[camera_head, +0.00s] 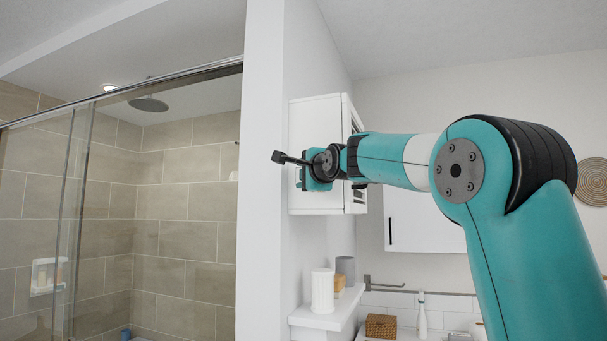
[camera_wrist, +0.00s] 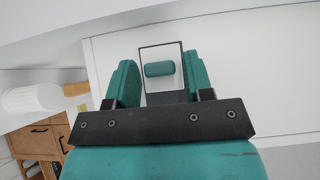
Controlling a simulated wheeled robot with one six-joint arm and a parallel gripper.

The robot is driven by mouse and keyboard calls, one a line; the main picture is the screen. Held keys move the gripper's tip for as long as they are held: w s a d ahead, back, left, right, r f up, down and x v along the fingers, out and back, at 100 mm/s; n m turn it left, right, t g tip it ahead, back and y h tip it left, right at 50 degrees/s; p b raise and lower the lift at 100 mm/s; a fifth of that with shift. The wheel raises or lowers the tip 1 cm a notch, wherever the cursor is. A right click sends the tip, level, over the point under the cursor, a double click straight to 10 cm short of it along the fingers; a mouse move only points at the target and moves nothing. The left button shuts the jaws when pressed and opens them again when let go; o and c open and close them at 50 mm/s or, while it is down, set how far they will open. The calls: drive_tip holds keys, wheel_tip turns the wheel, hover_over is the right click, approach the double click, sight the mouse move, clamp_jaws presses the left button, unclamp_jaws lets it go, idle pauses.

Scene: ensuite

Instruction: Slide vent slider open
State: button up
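A small square plate with a dark rim (camera_wrist: 160,49) is set on a white surface in the wrist view. A short rounded teal piece (camera_wrist: 160,69) lies across its middle; it looks like the slider, though I cannot be sure. My gripper (camera_wrist: 160,62) is open, with one teal finger on each side of the plate. I cannot tell whether the fingers touch it. In the head view my gripper (camera_head: 302,172) is at the front of a white wall box (camera_head: 312,115). My wrist hides part of the box there, and the slider cannot be made out.
A shelf (camera_head: 322,319) below the box holds a white ribbed canister (camera_head: 322,291) and other small items. A glass shower enclosure (camera_head: 75,200) is at the left, past a white wall edge (camera_head: 262,170). A white cabinet (camera_head: 425,222) hangs behind my arm.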

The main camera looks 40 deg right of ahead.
drive_tip(key=shift+o, duration=0.6)
drive_tip(key=shift+w+a, duration=0.15)
drive_tip(key=b+v, duration=0.7)
drive_tip(key=v, duration=1)
drive_tip(key=shift+s+b, duration=0.25)
drive_tip(key=shift+b, duration=0.05)
